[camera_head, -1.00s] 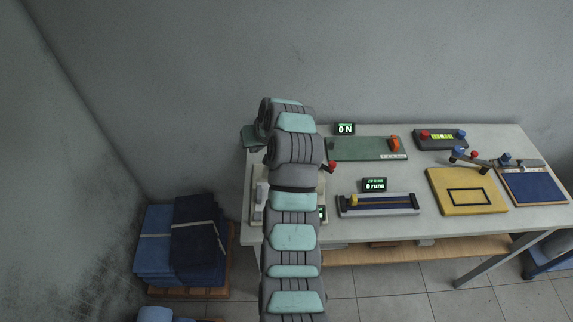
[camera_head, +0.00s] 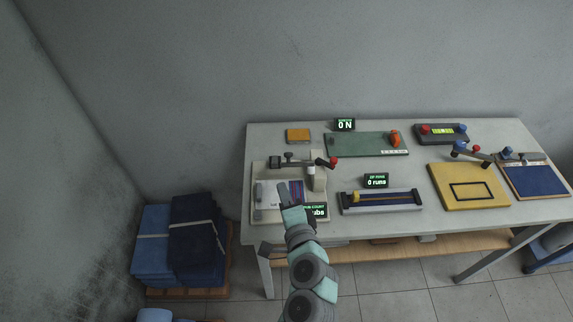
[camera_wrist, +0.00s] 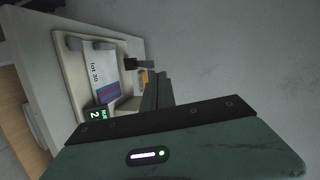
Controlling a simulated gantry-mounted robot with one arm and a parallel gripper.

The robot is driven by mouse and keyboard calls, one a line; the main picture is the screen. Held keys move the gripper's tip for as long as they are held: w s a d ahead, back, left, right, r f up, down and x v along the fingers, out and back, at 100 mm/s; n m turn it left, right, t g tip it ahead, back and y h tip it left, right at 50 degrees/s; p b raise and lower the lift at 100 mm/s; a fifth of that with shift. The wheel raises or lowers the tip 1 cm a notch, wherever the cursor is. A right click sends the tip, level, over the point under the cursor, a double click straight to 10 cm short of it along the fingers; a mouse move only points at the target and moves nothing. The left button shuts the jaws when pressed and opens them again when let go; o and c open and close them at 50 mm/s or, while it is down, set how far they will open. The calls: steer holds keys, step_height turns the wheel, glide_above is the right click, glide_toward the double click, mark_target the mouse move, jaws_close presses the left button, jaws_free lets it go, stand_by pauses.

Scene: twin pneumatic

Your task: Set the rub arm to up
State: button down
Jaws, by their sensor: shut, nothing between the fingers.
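The rub tester (camera_head: 258,213) is a beige base at the left end of the table. Its rub arm (camera_head: 300,162), a dark bar with a red ball knob (camera_head: 333,162) at its right end, lies roughly level across the back of the base. My gripper (camera_head: 284,190) is over the front of the base, before the rub arm and apart from the knob. Its dark fingers also show in the wrist view (camera_wrist: 154,88), shut and empty.
A rub count display (camera_head: 316,211) is partly covered by my gripper. An orange block (camera_head: 298,135) is behind the tester. To the right are a green plate (camera_head: 355,144), a slider rig (camera_head: 382,202) and a yellow board (camera_head: 455,200).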

steer(key=m+h, duration=0.1)
steer(key=m, duration=0.1)
glide_toward(290, 162)
steer(key=shift+t, duration=0.3)
steer(key=x, duration=0.4)
steer(key=r+b+x, duration=0.1)
steer(key=x, duration=0.1)
steer(key=shift+w+a, duration=0.35)
steer(key=shift+w, duration=0.05)
steer(key=w+r+g+p, duration=0.1)
steer(key=w+r+p, duration=0.1)
steer(key=p, duration=0.4)
steer(key=shift+r+h, duration=0.25)
steer(key=shift+h, duration=0.15)
steer(key=shift+w, duration=0.55)
steer(key=shift+s, duration=0.1)
